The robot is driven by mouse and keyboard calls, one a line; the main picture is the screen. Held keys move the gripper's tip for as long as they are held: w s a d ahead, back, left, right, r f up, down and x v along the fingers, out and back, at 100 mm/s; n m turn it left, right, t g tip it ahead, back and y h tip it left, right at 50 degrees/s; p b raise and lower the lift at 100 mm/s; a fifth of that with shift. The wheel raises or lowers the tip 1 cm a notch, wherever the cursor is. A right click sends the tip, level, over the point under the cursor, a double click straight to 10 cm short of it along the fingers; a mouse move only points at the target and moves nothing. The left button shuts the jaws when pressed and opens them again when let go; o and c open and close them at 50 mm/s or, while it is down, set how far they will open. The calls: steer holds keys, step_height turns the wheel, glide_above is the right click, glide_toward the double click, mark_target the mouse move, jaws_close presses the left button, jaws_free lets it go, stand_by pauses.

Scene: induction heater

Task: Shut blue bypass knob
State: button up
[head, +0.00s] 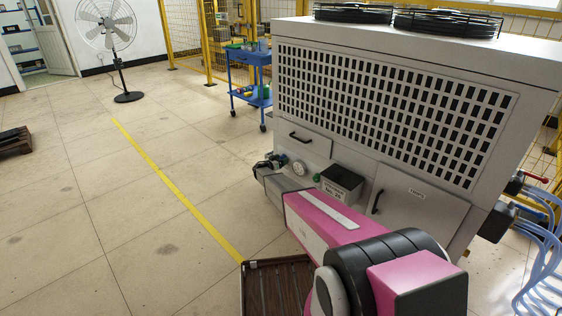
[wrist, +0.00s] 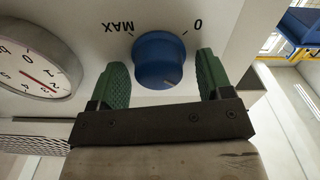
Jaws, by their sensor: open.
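The blue bypass knob (wrist: 158,61) is on the pale panel in the wrist view, with the marks MAX and 0 printed on either side of it, seen upside down. My gripper (wrist: 159,78) has two green padded fingers, one on each side of the knob, with a visible gap to it. The gripper is open, and its fingertips reach about level with the knob. In the head view my gripper (head: 268,164) is at the front left of the grey machine (head: 345,190), and the knob is hard to make out there.
A round gauge (wrist: 37,68) sits beside the knob and also shows in the head view (head: 299,168). A black box (head: 340,184) and door handles project from the machine front. A blue cart (head: 249,58) and a fan (head: 118,60) stand behind. The floor at left is mostly clear.

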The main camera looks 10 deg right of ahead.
steer(key=c, duration=0.9)
steer(key=shift+n, duration=0.3)
steer(key=shift+w+a+f+n, duration=0.1)
steer(key=shift+f+n, duration=0.05)
steer(key=shift+n, duration=3.7)
steer(key=shift+w+f+n, duration=0.1)
steer(key=shift+n, duration=3.75)
steer(key=shift+s, duration=0.1)
